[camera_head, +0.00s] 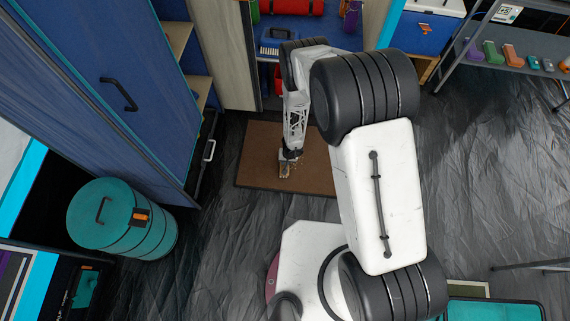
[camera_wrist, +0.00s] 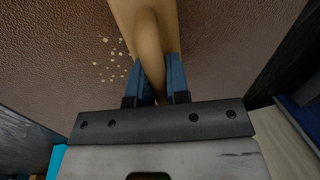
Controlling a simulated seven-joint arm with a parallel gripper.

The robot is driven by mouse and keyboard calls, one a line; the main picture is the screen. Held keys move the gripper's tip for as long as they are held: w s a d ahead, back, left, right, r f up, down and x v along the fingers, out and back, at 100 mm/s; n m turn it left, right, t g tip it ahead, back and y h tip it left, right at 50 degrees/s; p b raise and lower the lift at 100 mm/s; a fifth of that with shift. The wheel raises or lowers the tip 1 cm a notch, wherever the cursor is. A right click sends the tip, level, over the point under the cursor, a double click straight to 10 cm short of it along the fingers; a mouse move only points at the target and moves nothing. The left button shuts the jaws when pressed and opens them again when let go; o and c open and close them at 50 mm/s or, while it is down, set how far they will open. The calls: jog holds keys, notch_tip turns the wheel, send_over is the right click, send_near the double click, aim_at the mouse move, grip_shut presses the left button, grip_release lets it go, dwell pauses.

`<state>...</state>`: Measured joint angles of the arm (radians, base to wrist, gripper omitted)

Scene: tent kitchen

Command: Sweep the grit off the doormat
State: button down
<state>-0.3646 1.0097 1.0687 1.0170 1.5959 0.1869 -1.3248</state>
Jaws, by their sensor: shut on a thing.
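The brown doormat (camera_head: 258,160) lies on the dark floor in front of the shelf unit in the head view. It also fills most of the wrist view (camera_wrist: 235,50). My gripper (camera_head: 289,158) is low over the mat's middle. In the wrist view, my gripper (camera_wrist: 162,78) has its blue fingers shut on a tan wooden handle (camera_wrist: 148,40). The far end of this tool is out of the wrist view; in the head view its lower part shows small and pale (camera_head: 284,171). Pale grit (camera_wrist: 113,68) lies scattered on the mat, left of the handle in the wrist view.
A teal drum (camera_head: 120,225) stands on the floor at left, by a blue cabinet (camera_head: 110,80). Shelves with a red roll (camera_head: 290,7) and a blue case (camera_head: 275,40) are behind the mat. The crinkled dark floor (camera_head: 490,180) at right is mostly clear.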

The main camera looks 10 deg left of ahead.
jog(key=shift+w, duration=0.5)
jog(key=shift+w, duration=0.1)
jog(key=shift+w+f, duration=0.1)
jog(key=shift+w, duration=1.6)
jog(key=shift+w, duration=1.7)
jog(key=shift+d, duration=0.1)
jog(key=shift+d, duration=0.9)
jog(key=shift+d+f, duration=0.1)
